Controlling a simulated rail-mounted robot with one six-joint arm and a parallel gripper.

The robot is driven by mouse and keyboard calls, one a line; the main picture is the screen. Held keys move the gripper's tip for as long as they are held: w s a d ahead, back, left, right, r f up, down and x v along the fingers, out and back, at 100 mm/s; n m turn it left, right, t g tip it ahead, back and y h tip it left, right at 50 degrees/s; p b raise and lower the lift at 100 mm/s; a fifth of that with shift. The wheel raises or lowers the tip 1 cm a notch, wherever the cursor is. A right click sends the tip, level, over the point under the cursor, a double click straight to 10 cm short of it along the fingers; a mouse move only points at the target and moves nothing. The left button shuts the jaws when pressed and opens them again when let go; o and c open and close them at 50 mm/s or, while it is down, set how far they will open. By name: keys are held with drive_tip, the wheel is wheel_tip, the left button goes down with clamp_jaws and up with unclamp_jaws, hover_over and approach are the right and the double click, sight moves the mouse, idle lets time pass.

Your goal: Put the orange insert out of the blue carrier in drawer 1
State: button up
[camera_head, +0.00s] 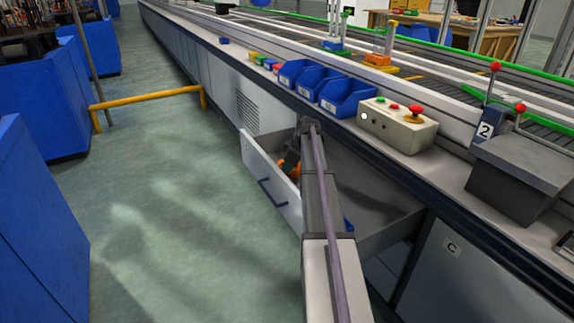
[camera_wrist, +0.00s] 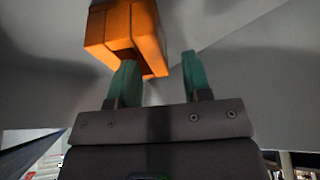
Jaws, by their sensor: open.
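The orange insert (camera_wrist: 128,28) is in the drawer, beside and beyond the left finger in the wrist view. I cannot tell whether they touch. An orange patch of it shows in the head view (camera_head: 287,168), partly behind my arm.
Blue bins (camera_head: 347,97) and a control box (camera_head: 398,125) with a red button stand on the bench edge above the drawer. A grey block (camera_head: 520,175) sits to the right. A yellow rail (camera_head: 148,98) and blue cabinets (camera_head: 35,215) stand left. The floor between is clear.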

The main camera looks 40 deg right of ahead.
drive_tip(key=p+v, duration=0.7)
drive_tip(key=v, duration=0.2)
drive_tip(key=shift+r, duration=0.4)
